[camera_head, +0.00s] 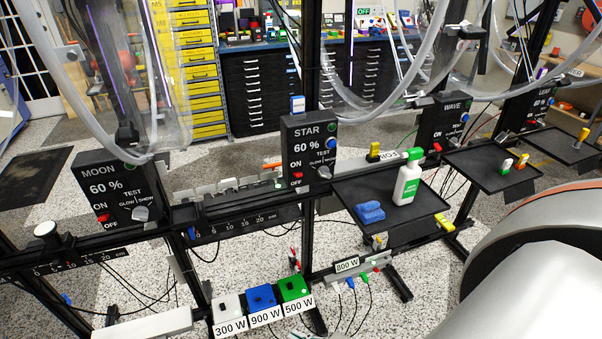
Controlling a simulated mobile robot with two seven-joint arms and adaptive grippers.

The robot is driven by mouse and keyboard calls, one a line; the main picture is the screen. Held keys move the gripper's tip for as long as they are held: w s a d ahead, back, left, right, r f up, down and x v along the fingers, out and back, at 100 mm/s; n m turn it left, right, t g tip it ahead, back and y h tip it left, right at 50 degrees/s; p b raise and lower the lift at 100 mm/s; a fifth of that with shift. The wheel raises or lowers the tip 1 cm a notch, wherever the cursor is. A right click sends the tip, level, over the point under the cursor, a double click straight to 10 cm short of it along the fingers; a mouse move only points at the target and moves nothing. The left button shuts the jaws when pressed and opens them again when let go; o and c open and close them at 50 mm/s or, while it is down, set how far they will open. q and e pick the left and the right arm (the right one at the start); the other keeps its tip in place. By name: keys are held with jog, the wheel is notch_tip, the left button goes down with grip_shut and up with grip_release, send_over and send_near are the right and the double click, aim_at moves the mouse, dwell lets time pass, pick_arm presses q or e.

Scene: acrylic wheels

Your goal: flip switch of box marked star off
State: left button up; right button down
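The box marked STAR (310,150) is a black box mounted on the black rail near the middle of the head view. Its face reads 60 %. A small red switch (298,176) sits at its lower left between the words ON and OFF; which way it is tipped is too small to tell. A blue TEST button (331,144), a green light (331,127) and a GLOW/SHOW knob (324,172) are on its right side. Neither gripper is in view, and nothing covers the box's face.
Similar boxes marked MOON (113,192), WAVE (446,122) and LEAF (532,104) stand along the rail. A black tray (345,190) right of STAR holds a white bottle (407,184) and blue cloth (369,212). Clear acrylic wheels hang above. A large white rounded part fills the lower right.

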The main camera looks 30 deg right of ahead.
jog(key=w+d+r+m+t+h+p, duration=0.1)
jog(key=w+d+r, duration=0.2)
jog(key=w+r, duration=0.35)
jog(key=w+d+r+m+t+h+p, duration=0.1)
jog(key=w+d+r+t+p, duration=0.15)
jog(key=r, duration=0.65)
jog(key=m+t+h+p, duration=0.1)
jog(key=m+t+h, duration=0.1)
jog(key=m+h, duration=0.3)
send_near(295, 152)
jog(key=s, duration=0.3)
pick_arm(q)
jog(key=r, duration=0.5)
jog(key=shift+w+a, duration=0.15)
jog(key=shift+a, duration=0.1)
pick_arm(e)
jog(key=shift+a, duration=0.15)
